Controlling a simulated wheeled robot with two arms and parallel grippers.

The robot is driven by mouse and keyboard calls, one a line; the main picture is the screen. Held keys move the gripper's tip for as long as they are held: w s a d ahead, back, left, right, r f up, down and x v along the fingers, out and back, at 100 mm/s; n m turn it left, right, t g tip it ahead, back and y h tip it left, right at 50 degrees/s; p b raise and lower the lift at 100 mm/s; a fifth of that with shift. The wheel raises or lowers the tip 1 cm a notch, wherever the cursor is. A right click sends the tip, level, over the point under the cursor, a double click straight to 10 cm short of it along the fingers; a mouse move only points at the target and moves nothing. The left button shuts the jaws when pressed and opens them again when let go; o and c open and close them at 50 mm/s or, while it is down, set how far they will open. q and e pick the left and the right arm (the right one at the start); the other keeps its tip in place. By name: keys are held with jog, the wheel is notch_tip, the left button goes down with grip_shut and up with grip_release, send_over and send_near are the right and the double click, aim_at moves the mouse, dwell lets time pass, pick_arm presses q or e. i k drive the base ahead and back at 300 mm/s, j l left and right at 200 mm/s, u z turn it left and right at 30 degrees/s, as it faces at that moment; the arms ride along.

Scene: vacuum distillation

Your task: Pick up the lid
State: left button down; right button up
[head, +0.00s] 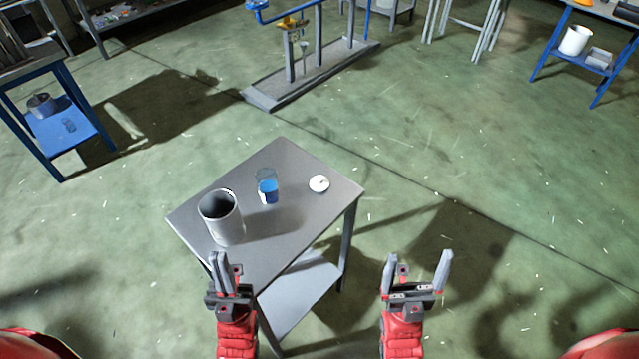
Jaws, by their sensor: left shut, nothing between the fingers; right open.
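A small round white lid (319,183) lies flat on the grey metal table (290,158), near its right corner. My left gripper (222,262) is shut and empty in front of the table's near left edge, below the large cylinder in the picture. My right gripper (420,268) is open and empty, to the right of the table and apart from it. Neither gripper touches the lid, and nothing covers it.
A clear beaker with blue liquid (268,190) stands left of the lid. A large open grey cylinder (222,220) stands at the table's left. A lower shelf (300,290) is under the tabletop. Blue-framed tables (62,125) stand farther off. Green floor around the table is clear.

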aim_at(318, 182)
jog(key=i+j+z, duration=0.1)
jog(key=j+z, duration=0.25)
jog(key=j, duration=0.7)
jog(key=i+j+z, duration=0.15)
jog(key=j, duration=0.25)
jog(key=j+z, duration=0.15)
jog(key=j, duration=0.25)
